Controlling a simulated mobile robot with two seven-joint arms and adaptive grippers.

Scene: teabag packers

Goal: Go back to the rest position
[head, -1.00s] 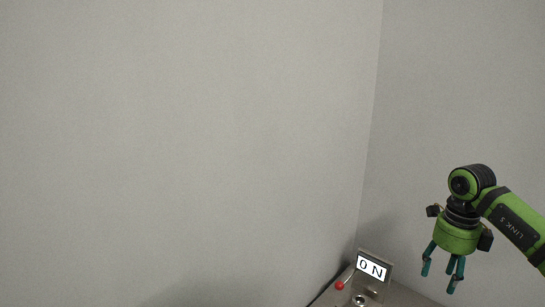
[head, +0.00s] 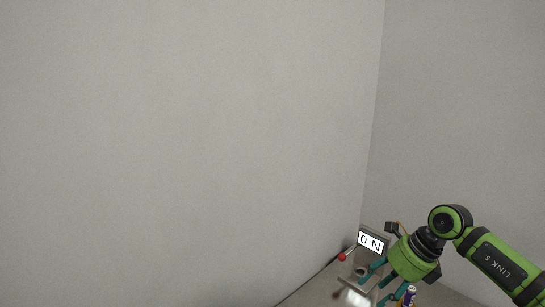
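My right gripper (head: 379,284), green with teal fingers, comes in from the right at the lower right of the head view. My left gripper is not in view.
A red knob (head: 342,257) stands just left of the sign. A purple can (head: 409,296) stands close to the right of the fingers. The grey tabletop (head: 312,288) has a bare stretch at left. Plain walls (head: 180,130) fill the rest.

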